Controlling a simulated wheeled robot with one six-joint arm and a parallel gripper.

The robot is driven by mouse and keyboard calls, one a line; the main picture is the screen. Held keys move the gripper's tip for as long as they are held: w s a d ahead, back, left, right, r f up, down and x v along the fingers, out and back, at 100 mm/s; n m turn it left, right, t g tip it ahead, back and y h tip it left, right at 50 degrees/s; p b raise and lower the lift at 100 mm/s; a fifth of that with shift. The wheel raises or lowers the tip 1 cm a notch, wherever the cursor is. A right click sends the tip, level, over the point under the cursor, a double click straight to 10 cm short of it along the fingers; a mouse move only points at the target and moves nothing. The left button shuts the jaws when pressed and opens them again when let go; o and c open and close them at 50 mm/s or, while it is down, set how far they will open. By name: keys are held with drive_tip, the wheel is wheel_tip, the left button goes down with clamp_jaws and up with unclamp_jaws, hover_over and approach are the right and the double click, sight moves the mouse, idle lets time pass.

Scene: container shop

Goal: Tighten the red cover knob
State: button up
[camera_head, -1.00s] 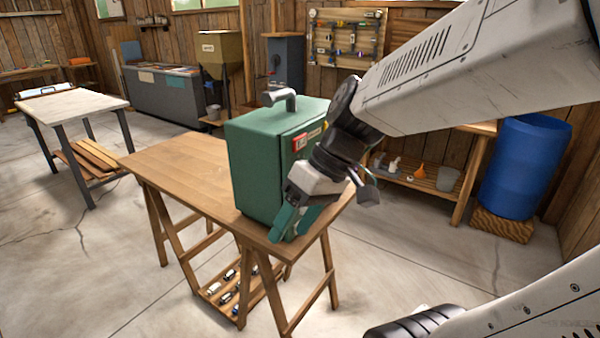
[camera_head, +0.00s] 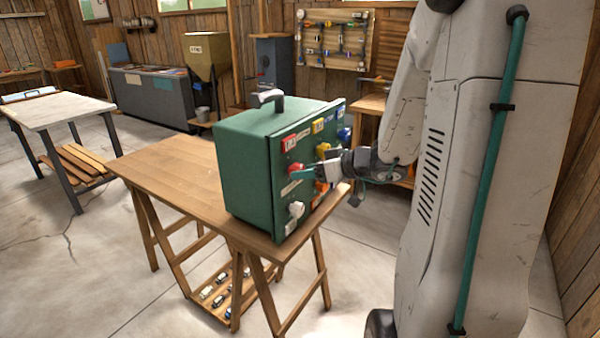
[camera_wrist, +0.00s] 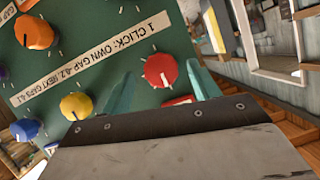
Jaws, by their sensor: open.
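A green box (camera_head: 247,165) with a handle on top stands on a wooden workbench, its panel of coloured knobs facing right. In the head view the red knob (camera_head: 295,168) sits on the panel's near side. My gripper (camera_head: 306,173) reaches to the panel from the right. In the wrist view the red knob (camera_wrist: 160,70), with a white pointer mark, lies between the tips of my two open teal fingers (camera_wrist: 160,86). The fingers appear on either side of it; contact cannot be told. A printed strip about clicks and gaps runs beside it.
Orange (camera_wrist: 36,33), yellow (camera_wrist: 75,105) and blue (camera_wrist: 24,130) knobs sit close by on the panel. A white knob (camera_head: 296,210) is low on the panel. The workbench (camera_head: 175,165) has free room left of the box. A pale table (camera_head: 58,110) stands farther left.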

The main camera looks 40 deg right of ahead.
drive_tip(key=shift+x, duration=1.4)
drive_tip(key=c, duration=1)
